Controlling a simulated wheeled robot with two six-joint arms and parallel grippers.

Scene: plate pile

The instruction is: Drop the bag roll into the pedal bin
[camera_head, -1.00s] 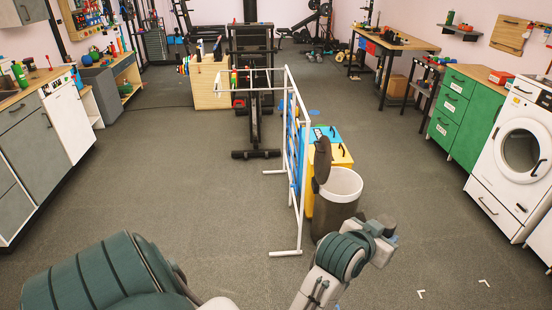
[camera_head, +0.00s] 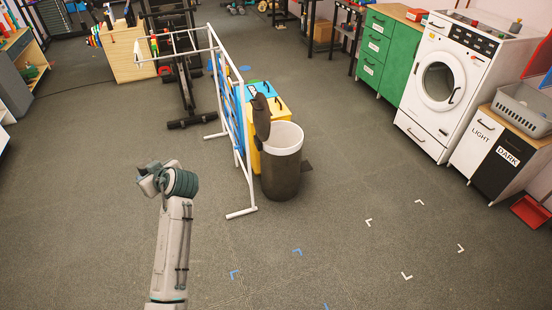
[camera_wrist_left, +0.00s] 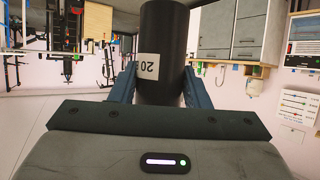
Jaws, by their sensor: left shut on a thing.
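The pedal bin (camera_head: 281,180) stands on the floor near the middle of the head view, dark-bodied with a pale rim and inside. Its dark lid (camera_head: 262,116) is up on the left side, so the top is open. My left gripper (camera_head: 145,180) is to the left of the bin and nearer to me, well apart from it. In the left wrist view its blue fingers (camera_wrist_left: 158,82) are shut on the black bag roll (camera_wrist_left: 164,35), which has a white label reading 20. The roll is not clear in the head view. My right gripper is out of view.
A white drying rack (camera_head: 247,190) stands just left of the bin, between it and my left gripper. Yellow and blue boxes (camera_head: 270,98) are behind the bin. A washing machine (camera_head: 447,85) and hampers (camera_head: 490,150) line the right. The front floor is clear.

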